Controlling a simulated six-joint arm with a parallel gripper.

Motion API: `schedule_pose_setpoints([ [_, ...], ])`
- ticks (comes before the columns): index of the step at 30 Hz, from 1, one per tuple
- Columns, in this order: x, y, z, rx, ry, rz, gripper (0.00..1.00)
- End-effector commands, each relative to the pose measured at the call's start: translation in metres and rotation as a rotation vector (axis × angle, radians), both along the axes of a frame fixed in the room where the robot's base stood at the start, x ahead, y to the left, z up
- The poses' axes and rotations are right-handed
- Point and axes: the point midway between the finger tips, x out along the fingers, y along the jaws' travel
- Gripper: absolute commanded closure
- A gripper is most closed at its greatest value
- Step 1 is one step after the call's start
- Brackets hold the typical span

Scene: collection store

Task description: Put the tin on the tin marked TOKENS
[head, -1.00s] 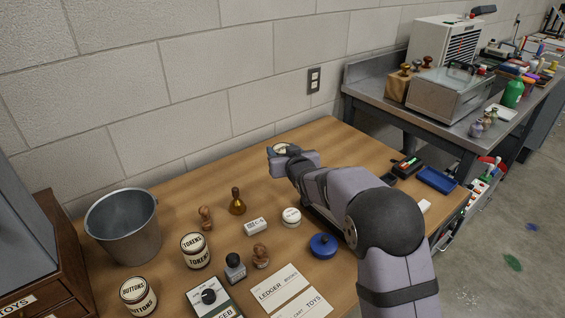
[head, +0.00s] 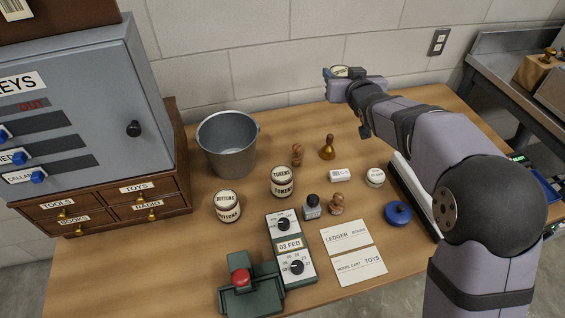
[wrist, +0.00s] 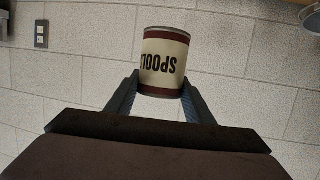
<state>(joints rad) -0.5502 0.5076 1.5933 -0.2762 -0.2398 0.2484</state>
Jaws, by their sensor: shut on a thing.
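My gripper (head: 340,76) is shut on a tin (wrist: 164,62) with a cream label and dark red bands. Its label reads SPOOLS, upside down in the wrist view. In the head view, only the held tin's top (head: 341,71) shows clearly, raised near the wall. The tin marked TOKENS (head: 282,182) stands upright on the table, left of and nearer than my gripper, with nothing on its lid. The two tins are well apart.
A tin marked BUTTONS (head: 227,206) and a metal bucket (head: 228,146) stand left of the TOKENS tin. Stamps, a brass bell-shaped piece (head: 327,148), an ink bottle (head: 312,207) and a date device (head: 290,248) surround it. A grey key cabinet (head: 100,100) rises at left.

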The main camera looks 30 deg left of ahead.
Motion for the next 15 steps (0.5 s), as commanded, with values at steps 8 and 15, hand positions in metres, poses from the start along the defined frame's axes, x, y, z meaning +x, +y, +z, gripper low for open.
schedule_pose_setpoints([
  [8, -0.118, 0.048, 0.010, -0.001, 0.003, 0.256, 0.85],
  [15, -0.182, 0.043, -0.040, 0.000, 0.005, 0.410, 0.85],
])
